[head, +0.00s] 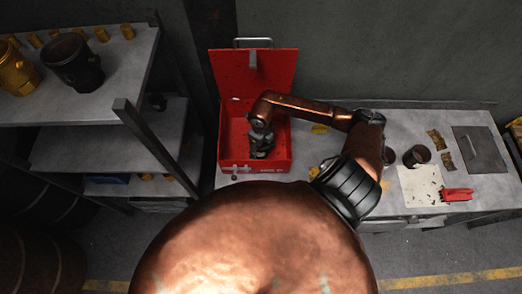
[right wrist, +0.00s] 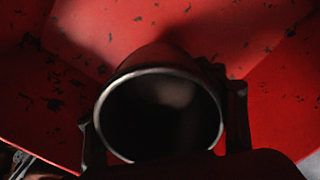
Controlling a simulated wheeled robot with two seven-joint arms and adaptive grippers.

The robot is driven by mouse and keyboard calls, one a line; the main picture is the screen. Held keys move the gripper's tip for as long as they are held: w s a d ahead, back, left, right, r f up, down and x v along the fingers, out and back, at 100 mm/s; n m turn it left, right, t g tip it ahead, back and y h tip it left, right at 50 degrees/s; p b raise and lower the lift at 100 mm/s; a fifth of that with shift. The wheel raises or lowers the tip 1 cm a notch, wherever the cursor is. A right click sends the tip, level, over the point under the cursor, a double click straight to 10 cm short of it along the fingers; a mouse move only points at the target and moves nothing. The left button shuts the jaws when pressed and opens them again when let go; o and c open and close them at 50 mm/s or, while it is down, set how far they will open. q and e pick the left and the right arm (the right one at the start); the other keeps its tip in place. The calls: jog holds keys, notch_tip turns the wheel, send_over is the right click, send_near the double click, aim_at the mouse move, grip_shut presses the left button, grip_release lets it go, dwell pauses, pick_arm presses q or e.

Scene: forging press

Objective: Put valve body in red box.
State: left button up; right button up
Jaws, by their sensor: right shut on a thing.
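The red box (head: 283,155) stands open on the bench with its lid raised at the back. My right gripper (head: 262,150) reaches down inside it from above. In the right wrist view, the right gripper is shut on the valve body (right wrist: 158,72), a dark hollow part with a round pale rim facing the camera. A finger lies on each side of it, and red, chipped box surfaces surround it. In the head view, the gripper and wrist hide the valve body. I cannot tell whether it touches the box floor. My left gripper is not in view.
Right of the box, the bench (head: 404,126) holds dark cups (head: 417,155), a pale sheet (head: 420,187), a red-handled item (head: 457,194) and a grey plate (head: 479,148). A shelf rack (head: 125,65) with metal parts stands close on the left.

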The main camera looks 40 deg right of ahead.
jog(key=shift+f, duration=0.35)
notch_tip(320, 180, down, 2)
jog(key=shift+f+p, duration=0.1)
jog(key=shift+p, duration=0.25)
jog(key=shift+f, duration=0.4)
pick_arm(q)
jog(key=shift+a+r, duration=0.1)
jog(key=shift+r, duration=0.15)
pick_arm(e)
jog(key=o, duration=2)
jog(key=shift+s, duration=0.1)
jog(key=shift+c, duration=0.2)
